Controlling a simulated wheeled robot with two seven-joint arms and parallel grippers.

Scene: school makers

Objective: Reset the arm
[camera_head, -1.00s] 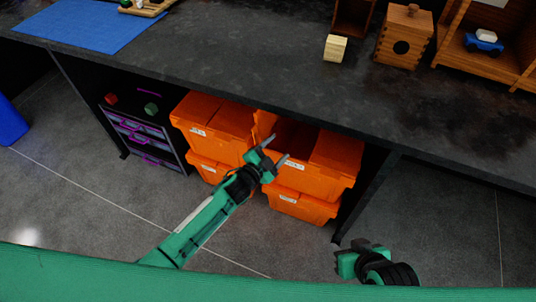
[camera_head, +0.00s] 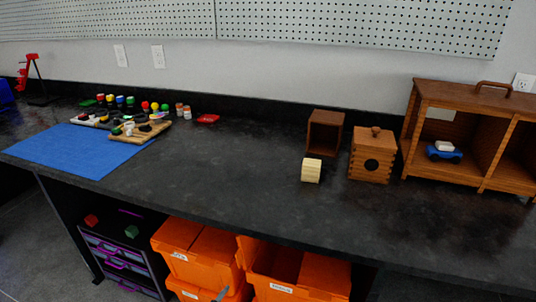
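Only a grey fingertip of my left gripper (camera_head: 221,294) shows at the bottom edge of the head view, in front of the orange bins. The rest of that gripper is out of the picture, so its opening cannot be seen. My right gripper is not in view.
The dark workbench (camera_head: 240,185) crosses the view, its middle clear. On it are a blue mat (camera_head: 70,150), a wooden board (camera_head: 140,131), a pale block (camera_head: 311,171), wooden boxes (camera_head: 371,156) and a wooden shelf with a toy car (camera_head: 444,152). Orange bins (camera_head: 300,272) and a drawer unit (camera_head: 118,262) stand beneath.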

